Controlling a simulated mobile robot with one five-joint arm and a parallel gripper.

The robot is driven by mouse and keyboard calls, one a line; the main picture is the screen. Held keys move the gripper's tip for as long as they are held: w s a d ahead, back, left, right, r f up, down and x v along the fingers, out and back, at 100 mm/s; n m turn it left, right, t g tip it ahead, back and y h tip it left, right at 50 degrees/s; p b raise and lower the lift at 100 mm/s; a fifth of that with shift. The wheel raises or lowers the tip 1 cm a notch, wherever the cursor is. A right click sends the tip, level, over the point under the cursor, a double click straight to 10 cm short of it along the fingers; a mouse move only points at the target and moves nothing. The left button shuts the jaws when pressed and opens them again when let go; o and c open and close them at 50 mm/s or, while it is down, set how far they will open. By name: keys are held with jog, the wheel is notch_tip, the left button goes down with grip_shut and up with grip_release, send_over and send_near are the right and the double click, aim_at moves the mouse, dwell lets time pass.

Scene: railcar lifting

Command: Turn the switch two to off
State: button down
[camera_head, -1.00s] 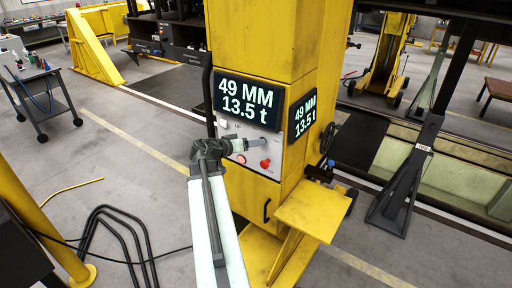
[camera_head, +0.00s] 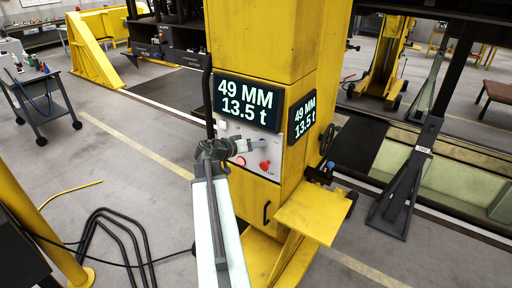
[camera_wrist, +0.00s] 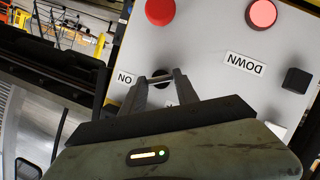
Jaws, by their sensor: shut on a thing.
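The grey control panel (camera_head: 289,165) is on the front of the yellow lifting jack. My gripper (camera_head: 256,145) reaches it from the left. In the wrist view my gripper (camera_wrist: 161,80) has its two dark fingers close together on a small dark switch (camera_wrist: 160,72) beside the ON label (camera_wrist: 126,78). The fingers hide most of the switch, so its exact angle is hard to tell. No number for it is readable. Another black knob (camera_wrist: 297,80) stands to the right, clear of the fingers.
Red buttons (camera_wrist: 160,11) and (camera_wrist: 262,14) sit near the switch, with a DOWN label (camera_wrist: 244,63) below the right one. A display (camera_head: 247,102) above the panel reads 49 MM and 13.5 t. A black cable hose (camera_head: 207,90) runs along the jack's left edge.

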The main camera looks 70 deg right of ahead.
jog(key=shift+w+d+f+n+g+h+b, duration=0.1)
jog(key=shift+n+g+h+b, duration=0.2)
jog(key=shift+n+g+b, duration=0.85)
jog(key=shift+w+d+f+n+g+h+b, duration=0.15)
jog(key=shift+n+g+h+b, duration=0.15)
jog(key=shift+n+b, duration=1.45)
jog(key=shift+w+f+n+g+h+b, duration=0.1)
jog(key=shift+n+g+h+b, duration=0.2)
jog(key=shift+n+g+b, duration=0.85)
jog(key=shift+r+n+t, duration=0.1)
jog(key=shift+n+t, duration=0.2)
jog(key=shift+n, duration=0.35)
jog(key=c, duration=0.9)
grip_release()
